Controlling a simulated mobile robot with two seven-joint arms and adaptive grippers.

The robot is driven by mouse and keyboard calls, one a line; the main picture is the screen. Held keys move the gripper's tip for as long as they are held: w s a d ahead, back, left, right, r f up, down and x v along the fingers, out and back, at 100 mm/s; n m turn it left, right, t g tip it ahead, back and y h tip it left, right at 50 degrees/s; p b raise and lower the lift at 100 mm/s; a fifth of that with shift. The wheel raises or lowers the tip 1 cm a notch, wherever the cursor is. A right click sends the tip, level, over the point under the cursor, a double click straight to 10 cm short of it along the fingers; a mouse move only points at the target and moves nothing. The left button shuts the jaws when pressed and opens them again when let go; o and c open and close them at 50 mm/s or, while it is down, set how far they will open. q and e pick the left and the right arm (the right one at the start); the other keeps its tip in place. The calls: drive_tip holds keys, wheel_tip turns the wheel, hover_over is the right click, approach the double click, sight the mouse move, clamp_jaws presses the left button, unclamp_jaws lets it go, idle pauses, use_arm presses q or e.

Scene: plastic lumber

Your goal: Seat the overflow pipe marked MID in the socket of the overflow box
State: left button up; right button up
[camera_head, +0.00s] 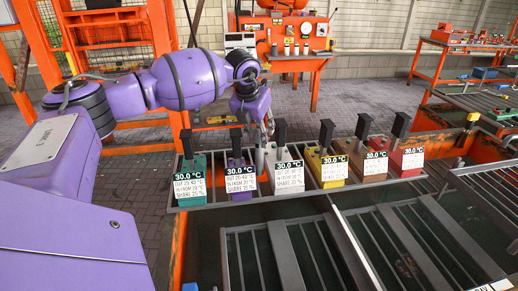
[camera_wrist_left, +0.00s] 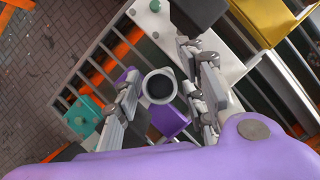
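In the wrist view a grey round pipe end (camera_wrist_left: 160,86) with a dark opening faces the camera, between the fingers of my left gripper (camera_wrist_left: 168,88). Gaps show beside it, and the fingers look open around it. In the head view my left gripper (camera_head: 258,150) points down between the purple box (camera_head: 240,193) and the white-grey box (camera_head: 287,185), and a grey upright part shows beside it. No MID mark is legible, and I cannot tell which part is the overflow box or its socket. My right gripper is out of view.
Several coloured boxes with dark handles and 30.0 °C labels, such as the teal one (camera_head: 192,190) and yellow one (camera_head: 327,168), stand in a row on a slatted rack (camera_head: 215,203). Grey grates (camera_head: 300,250) lie in front. An orange machine (camera_head: 285,32) stands behind.

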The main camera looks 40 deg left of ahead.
use_arm(q)
drive_tip(key=shift+w+f, duration=0.1)
drive_tip(key=shift+f, duration=0.1)
clamp_jaws()
drive_tip(key=shift+r, duration=0.1)
